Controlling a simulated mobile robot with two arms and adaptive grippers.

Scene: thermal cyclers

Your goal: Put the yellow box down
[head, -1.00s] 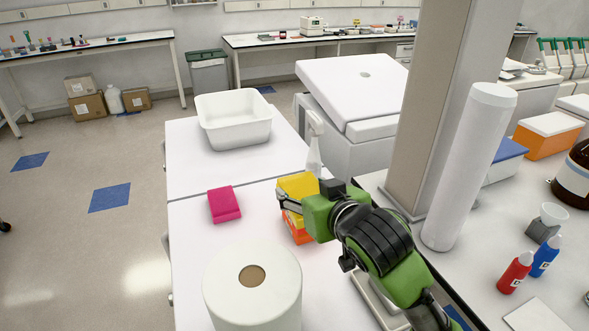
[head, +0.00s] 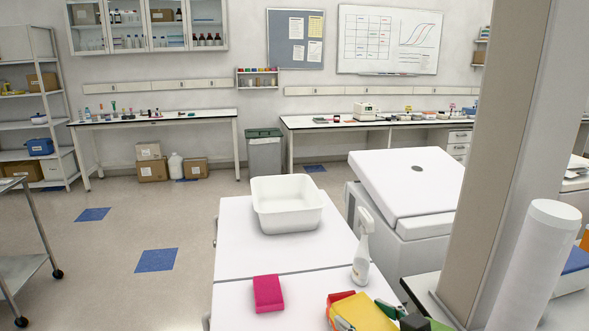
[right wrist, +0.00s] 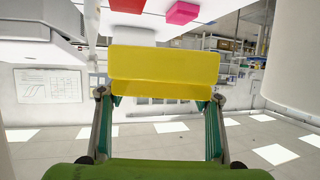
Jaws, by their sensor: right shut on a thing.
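The yellow box (head: 362,312) is at the bottom edge of the head view, over the white worktop's right side. My right gripper (head: 366,316) is shut on it, one finger on each side; its lower part is cut off by the frame. In the right wrist view the yellow box (right wrist: 163,70) sits between the two fingertips (right wrist: 160,97). An orange-red box (head: 337,298) shows partly behind it, also in the wrist view (right wrist: 127,5), with a white strip between them. My left gripper is not in view.
A magenta box (head: 268,293) lies on the white worktop (head: 240,258), left of the yellow box. A spray bottle (head: 361,262) stands behind the yellow box. A white tub (head: 288,218) stands further back. A pillar (head: 520,150) and a white cylinder (head: 530,265) rise on the right.

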